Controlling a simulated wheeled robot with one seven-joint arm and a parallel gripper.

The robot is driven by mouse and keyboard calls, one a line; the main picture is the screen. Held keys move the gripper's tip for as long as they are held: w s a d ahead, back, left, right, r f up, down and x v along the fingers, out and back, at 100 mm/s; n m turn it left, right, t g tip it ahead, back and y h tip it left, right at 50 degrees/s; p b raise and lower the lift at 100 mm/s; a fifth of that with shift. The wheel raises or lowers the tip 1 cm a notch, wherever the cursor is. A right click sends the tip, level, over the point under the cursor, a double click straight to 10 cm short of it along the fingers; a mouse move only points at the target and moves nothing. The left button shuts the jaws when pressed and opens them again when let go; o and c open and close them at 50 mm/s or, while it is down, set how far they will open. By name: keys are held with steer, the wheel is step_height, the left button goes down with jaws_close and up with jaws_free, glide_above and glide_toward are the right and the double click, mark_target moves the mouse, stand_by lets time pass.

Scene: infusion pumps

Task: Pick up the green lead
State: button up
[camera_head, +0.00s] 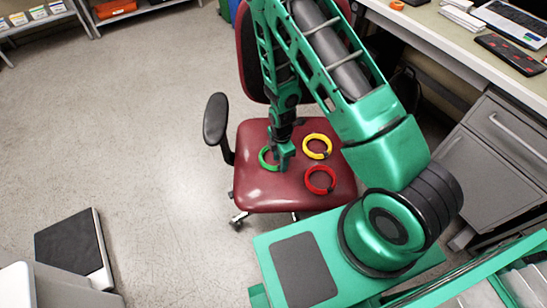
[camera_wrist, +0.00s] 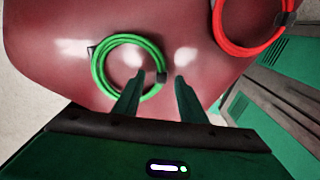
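The green lead (camera_head: 265,162) is a coiled ring lying on the left part of a dark red chair seat (camera_head: 263,195). In the wrist view the green lead (camera_wrist: 97,72) lies left of centre, with a dark clip at its lower right. My gripper (camera_head: 284,163) is over the seat at the ring's right side.
A yellow lead (camera_head: 317,155) and a red lead (camera_head: 321,190) lie on the seat to the right; the red lead (camera_wrist: 246,50) also shows in the wrist view. A black armrest (camera_head: 216,119) stands at the seat's left. A desk (camera_head: 445,40) is at the right. Left floor is mostly clear.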

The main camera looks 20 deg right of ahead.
steer(key=shift+f, duration=0.85)
jaws_close()
steer(key=shift+r, duration=0.1)
